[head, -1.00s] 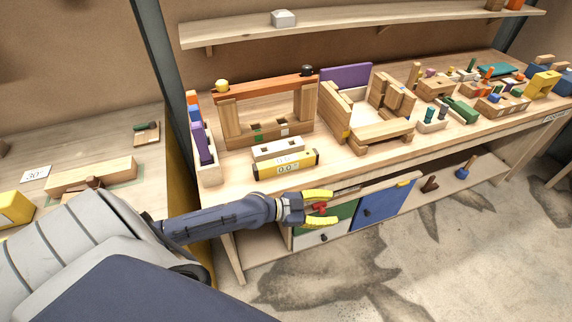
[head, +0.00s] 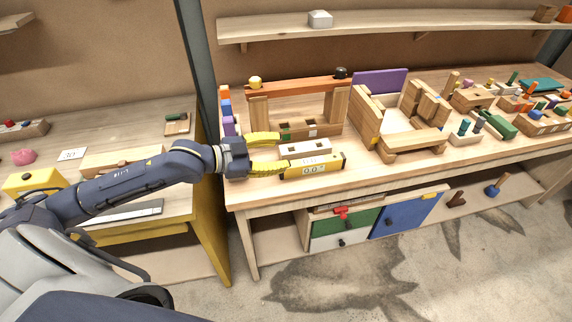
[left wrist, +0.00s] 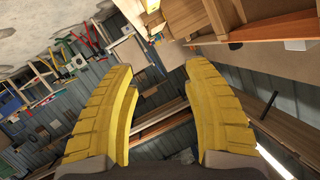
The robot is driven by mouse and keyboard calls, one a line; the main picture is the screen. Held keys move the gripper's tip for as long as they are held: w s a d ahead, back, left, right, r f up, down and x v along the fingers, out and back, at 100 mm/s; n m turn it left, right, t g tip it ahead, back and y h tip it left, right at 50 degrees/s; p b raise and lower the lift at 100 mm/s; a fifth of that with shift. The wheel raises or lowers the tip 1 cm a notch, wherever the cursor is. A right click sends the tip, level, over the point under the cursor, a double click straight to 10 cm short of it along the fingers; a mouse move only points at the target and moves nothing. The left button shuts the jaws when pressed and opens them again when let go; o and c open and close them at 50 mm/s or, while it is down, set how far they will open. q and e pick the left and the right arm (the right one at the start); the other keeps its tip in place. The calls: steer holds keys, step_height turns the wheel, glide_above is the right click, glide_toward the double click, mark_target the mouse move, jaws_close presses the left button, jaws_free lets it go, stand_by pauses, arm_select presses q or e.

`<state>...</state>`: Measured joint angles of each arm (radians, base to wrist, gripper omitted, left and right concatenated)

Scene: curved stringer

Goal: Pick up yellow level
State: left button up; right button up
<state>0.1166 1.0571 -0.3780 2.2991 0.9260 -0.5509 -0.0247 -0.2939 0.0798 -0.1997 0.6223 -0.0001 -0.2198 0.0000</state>
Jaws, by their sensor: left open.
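The yellow level (head: 314,168) is a yellow and black block with a display that seems to read 0.0. It lies near the front edge of the wooden workbench, in front of a white block (head: 304,150) with dark holes. My left gripper (head: 280,152) comes in from the left, with its yellow fingers apart and empty. Its fingertips are just left of the level and the white block; whether they touch anything I cannot tell. In the left wrist view the two yellow fingers (left wrist: 160,75) are spread with nothing between them, and the level does not show. My right gripper is not in view.
A wooden frame with an orange top bar (head: 300,88) stands behind the level. A wooden chair-like assembly (head: 400,115) stands to its right. Below are a green drawer (head: 345,222) and a blue door (head: 405,215). A shelf (head: 400,24) runs above the bench.

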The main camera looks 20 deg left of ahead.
arm_select(q)
step_height(320, 180, down, 4)
steer(key=a+n+y, duration=0.2)
steer(key=a, duration=0.1)
steer(key=g, duration=0.1)
glide_toward(309, 163)
steer(key=x, duration=0.4)
steer(key=shift+w+d+f, duration=0.1)
steer(key=shift+w, duration=0.25)
steer(key=shift+x, duration=3.5)
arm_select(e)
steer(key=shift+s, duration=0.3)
arm_select(q)
jaws_close()
